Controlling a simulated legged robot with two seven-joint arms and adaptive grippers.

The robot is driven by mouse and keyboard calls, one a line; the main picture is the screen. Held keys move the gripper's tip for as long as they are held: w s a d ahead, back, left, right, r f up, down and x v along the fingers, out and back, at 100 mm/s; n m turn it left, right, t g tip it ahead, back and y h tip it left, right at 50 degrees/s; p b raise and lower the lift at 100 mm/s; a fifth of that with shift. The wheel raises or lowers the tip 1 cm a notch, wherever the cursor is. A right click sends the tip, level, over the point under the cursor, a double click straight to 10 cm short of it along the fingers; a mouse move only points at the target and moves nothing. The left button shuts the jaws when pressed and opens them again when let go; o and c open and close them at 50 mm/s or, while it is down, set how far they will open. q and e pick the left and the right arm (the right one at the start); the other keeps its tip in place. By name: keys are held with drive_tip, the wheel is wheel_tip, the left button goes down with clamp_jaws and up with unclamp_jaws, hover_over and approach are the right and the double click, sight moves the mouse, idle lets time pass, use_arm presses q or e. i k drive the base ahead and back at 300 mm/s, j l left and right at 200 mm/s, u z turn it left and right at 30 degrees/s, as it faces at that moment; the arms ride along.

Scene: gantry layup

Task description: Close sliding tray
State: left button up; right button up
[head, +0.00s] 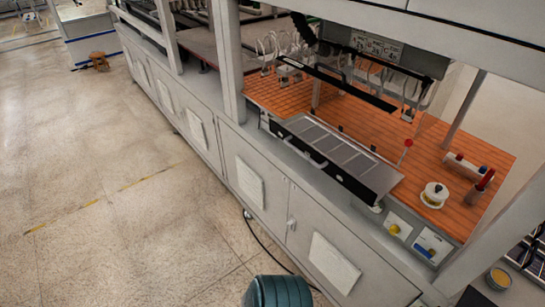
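The sliding tray (338,149) is in the middle right of the head view. Neither of my grippers is in view, and nothing is seen touching the tray.
Grey cabinets (250,180) run below the tray, with a white post (227,60) left of it. A white round container (434,194) and a red knob (408,142) stand to its right. A dark cable lies on the floor.

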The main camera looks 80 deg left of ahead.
sight(367, 176)
drive_tip(key=u, duration=2.25)
